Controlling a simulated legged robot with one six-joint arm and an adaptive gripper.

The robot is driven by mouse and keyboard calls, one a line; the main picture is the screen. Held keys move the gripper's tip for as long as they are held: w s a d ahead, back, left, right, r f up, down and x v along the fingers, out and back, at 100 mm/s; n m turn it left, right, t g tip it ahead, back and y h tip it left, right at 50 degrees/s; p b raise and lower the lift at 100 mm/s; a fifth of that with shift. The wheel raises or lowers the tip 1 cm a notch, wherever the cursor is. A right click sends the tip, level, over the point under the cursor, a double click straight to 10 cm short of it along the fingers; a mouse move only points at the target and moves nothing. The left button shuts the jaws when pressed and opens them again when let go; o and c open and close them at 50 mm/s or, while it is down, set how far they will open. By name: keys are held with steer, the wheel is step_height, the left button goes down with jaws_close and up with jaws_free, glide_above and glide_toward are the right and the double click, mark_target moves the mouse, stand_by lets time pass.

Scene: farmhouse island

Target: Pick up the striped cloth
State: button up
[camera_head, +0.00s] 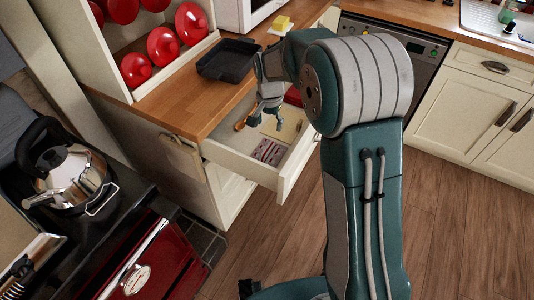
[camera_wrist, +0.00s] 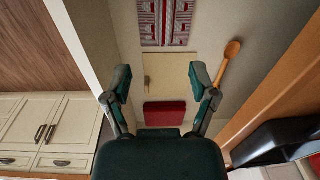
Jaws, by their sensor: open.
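The striped cloth (camera_head: 268,152), red and grey with a pattern, lies flat in the open drawer (camera_head: 240,161), near its front. In the wrist view the cloth (camera_wrist: 166,24) is at the top, beyond the fingertips, and its far end is cut off by the frame. My gripper (camera_head: 266,118) is over the drawer with its fingers spread and nothing between them. In the wrist view my gripper (camera_wrist: 160,82) has a cream flat item (camera_wrist: 170,76) in line with its gap, apart from the cloth.
A red item (camera_wrist: 165,113) and a wooden spoon (camera_wrist: 229,58) also lie in the drawer. A black pan (camera_head: 228,60) stands on the wooden counter (camera_head: 185,101) above. A kettle (camera_head: 72,176) stands on the stove at left. The wooden floor (camera_head: 465,215) at right is clear.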

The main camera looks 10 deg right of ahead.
glide_toward(267, 148)
steer(key=shift+s+a+m+g, duration=0.1)
steer(key=shift+a+m+g, duration=0.2)
steer(key=shift+a+m, duration=0.1)
step_height(267, 148, down, 5)
steer(key=shift+f, duration=0.15)
steer(key=f, duration=0.4)
steer(key=shift+w+d+f, duration=0.15)
steer(key=shift+w+d, duration=0.15)
steer(key=shift+d, duration=0.1)
steer(key=shift+f, duration=0.55)
jaws_close()
